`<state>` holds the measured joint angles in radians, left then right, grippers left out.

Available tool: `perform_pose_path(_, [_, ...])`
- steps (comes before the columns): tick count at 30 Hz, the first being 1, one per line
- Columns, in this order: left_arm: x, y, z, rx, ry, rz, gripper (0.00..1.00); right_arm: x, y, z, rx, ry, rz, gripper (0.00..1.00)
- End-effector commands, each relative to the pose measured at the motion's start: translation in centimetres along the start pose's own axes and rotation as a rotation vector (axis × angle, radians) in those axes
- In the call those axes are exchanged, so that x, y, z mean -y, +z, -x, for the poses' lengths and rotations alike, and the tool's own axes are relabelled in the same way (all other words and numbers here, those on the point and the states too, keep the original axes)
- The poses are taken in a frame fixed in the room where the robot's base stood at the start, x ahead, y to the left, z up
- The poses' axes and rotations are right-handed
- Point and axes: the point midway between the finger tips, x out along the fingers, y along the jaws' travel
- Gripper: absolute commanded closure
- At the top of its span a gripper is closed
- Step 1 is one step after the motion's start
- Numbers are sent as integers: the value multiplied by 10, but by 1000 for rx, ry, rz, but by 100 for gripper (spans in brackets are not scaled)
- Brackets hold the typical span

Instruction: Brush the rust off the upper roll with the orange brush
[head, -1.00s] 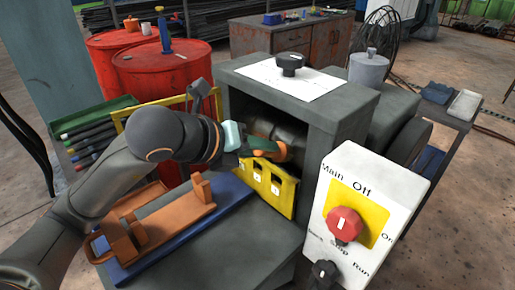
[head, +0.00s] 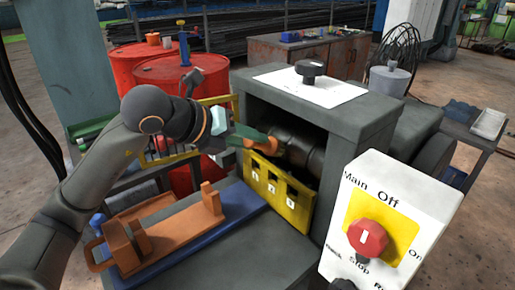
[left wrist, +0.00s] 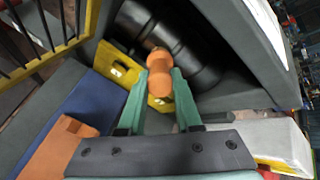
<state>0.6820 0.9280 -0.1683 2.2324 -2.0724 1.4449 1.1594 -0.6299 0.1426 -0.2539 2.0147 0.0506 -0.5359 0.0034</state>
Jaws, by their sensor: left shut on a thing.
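The orange brush (head: 262,140) is held in my left gripper (head: 240,140) at the open front of the grey housing. The left wrist view shows the orange brush (left wrist: 160,75) between the two green fingers (left wrist: 160,95), shut on it. The dark roll (head: 305,150) lies inside the housing, just beyond the brush; it also shows in the left wrist view (left wrist: 165,40). The brush head overlaps the roll in the picture; I cannot tell whether they touch. No clear rust shows on the visible dark surface. My right gripper is not in view.
A yellow guard (head: 278,190) with square openings stands below the roll. The housing (head: 350,125) bears a paper and a black knob (head: 309,68). An orange wooden holder (head: 180,235) sits on a blue base to the left. A white control box (head: 400,190) fills the front right.

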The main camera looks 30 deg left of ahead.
Motion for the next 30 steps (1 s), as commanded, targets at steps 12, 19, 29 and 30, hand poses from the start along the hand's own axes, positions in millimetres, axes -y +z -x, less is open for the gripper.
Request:
perform_pose_path(12, [-17,16,0,0,1,1,100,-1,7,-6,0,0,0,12])
perform_pose_path(19, [-29,30,-1,0,0,1,100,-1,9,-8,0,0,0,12])
perform_pose_path(29, [-31,33,0,0,-2,-1,100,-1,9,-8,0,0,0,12])
perform_pose_path(30, [-31,33,0,0,-2,-1,100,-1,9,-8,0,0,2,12])
